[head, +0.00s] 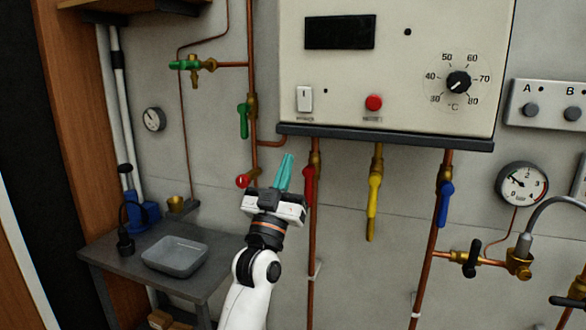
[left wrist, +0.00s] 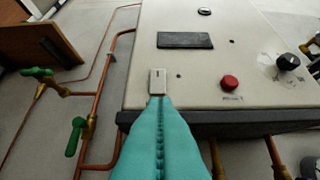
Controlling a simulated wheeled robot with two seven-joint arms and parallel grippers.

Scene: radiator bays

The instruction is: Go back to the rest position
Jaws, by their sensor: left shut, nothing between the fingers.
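My left gripper (head: 284,172) has teal fingers and is raised in front of the lower left corner of the boiler box (head: 440,40). Its fingers are shut with nothing between them. In the left wrist view the closed fingers (left wrist: 158,140) point up toward the white rocker switch (left wrist: 158,82) on the boiler front. In the head view the fingertips are below that switch (head: 304,99), left of the red-handled valve (head: 309,186). I cannot tell whether the fingers touch anything. My right gripper does not show.
Yellow (head: 374,195) and blue (head: 444,203) valve handles hang under the box. Green-handled valves (head: 243,120) sit on copper pipes at left. A grey table (head: 120,262) with a plastic tray (head: 175,257) stands lower left. A pressure gauge (head: 522,184) and hose are at right.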

